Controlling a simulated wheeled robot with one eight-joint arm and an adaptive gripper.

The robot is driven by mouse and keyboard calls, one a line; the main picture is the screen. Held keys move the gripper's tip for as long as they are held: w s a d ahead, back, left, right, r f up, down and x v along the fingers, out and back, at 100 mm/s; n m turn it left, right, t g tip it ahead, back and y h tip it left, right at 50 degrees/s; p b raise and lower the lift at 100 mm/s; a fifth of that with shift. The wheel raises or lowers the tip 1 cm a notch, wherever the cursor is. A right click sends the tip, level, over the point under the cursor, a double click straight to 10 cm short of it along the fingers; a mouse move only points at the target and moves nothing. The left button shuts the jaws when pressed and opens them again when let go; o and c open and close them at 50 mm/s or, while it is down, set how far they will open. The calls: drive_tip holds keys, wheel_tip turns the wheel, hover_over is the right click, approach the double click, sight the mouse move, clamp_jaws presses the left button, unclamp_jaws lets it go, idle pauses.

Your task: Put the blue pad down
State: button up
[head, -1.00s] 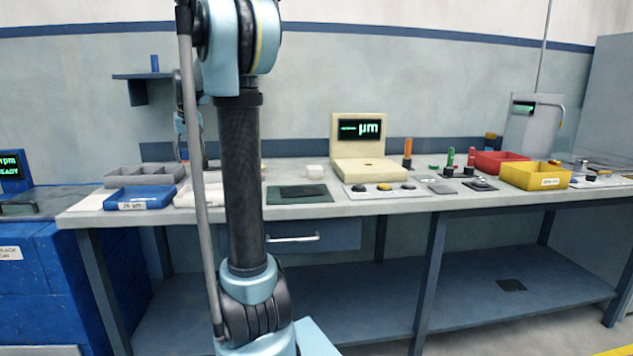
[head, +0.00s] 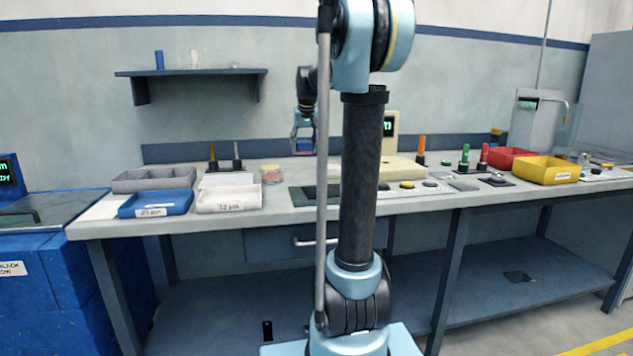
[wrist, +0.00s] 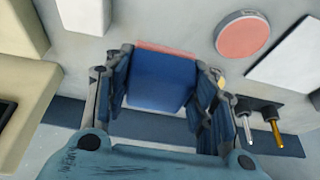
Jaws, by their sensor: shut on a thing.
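The blue pad (wrist: 158,80) sits between the two fingers of my gripper (wrist: 160,92) in the wrist view, with a reddish strip along its far edge. My gripper is shut on it. In the head view my gripper (head: 304,146) hangs above the back part of the bench, left of the beige measuring instrument (head: 391,130). The held pad is small there and partly hidden by the fingers. It appears clear of the bench top.
A round pink-topped thing (head: 271,174), a white bin (head: 230,202), a blue bin (head: 155,206) and a grey divided tray (head: 152,180) stand left on the bench. A green mat (head: 308,196) lies in front, partly behind my arm. Two upright probes (wrist: 258,122) stand near the back edge.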

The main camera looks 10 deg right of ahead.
sight(305, 178)
drive_tip(key=shift+d, duration=0.3)
wheel_tip(305, 178, down, 10)
drive_tip(key=shift+r, duration=0.15)
idle(0.7)
drive_tip(key=shift+s+a+f, duration=0.1)
drive_tip(key=shift+s+f, duration=0.1)
drive_tip(key=shift+f, duration=0.2)
